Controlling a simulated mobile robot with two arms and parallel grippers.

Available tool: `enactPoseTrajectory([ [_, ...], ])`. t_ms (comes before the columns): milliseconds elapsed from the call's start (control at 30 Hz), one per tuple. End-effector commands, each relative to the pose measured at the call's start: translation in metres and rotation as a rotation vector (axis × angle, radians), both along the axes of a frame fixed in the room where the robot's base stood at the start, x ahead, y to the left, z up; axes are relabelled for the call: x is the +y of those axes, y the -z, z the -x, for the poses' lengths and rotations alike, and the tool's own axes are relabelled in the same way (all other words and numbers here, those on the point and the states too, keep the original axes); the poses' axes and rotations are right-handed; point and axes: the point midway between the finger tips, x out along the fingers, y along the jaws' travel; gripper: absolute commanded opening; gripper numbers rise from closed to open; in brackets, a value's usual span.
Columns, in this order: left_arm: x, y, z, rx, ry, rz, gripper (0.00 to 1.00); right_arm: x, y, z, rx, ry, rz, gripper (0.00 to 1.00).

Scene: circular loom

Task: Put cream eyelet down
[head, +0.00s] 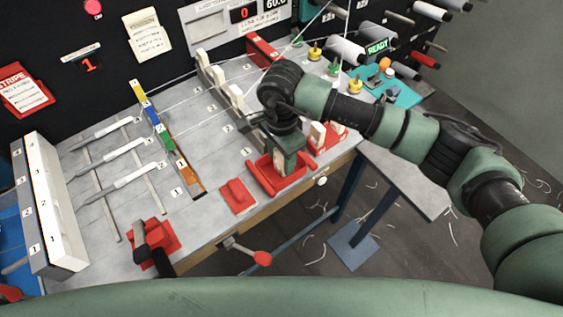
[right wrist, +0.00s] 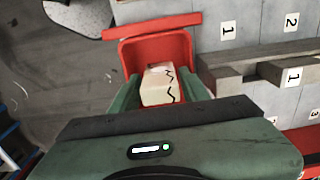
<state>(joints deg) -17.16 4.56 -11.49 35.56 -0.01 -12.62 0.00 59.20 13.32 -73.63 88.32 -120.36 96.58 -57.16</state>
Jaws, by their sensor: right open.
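The cream eyelet (right wrist: 158,86), a pale block with a black zigzag mark, sits in a red tray (right wrist: 186,45) in the right wrist view. My right gripper (right wrist: 159,90) is open, with one green finger on each side of the block. Whether the fingers touch it I cannot tell. My left gripper is not in view.
Several cream uprights (head: 220,76) stand in a row on the grey bench (head: 220,140). A red holder with cream pieces (head: 318,134) is right of the tray, and a flat red block (head: 237,196) is left. A coloured strip (head: 166,139) and white-handled rods (head: 136,176) lie further left.

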Motion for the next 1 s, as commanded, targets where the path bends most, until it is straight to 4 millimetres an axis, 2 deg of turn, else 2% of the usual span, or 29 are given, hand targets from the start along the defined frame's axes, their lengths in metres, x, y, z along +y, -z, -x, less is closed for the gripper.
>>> enactPoseTrajectory([
  [33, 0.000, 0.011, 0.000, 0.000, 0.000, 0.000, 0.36, 0.000, -0.008, -0.002, -0.007, -0.002, -0.002, 0.45],
  [300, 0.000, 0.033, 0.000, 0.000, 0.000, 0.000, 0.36, 0.000, -0.066, -0.001, -0.006, -0.001, -0.002, 0.45],
  [500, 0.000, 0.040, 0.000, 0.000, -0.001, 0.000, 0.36, 0.000, -0.091, 0.000, -0.002, 0.000, 0.000, 0.45],
  [667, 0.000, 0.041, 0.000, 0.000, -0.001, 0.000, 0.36, 0.000, -0.097, 0.000, 0.000, 0.000, 0.000, 0.45],
  [1000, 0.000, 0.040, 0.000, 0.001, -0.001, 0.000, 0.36, 0.000, -0.097, 0.000, 0.001, 0.000, -0.001, 0.45],
])
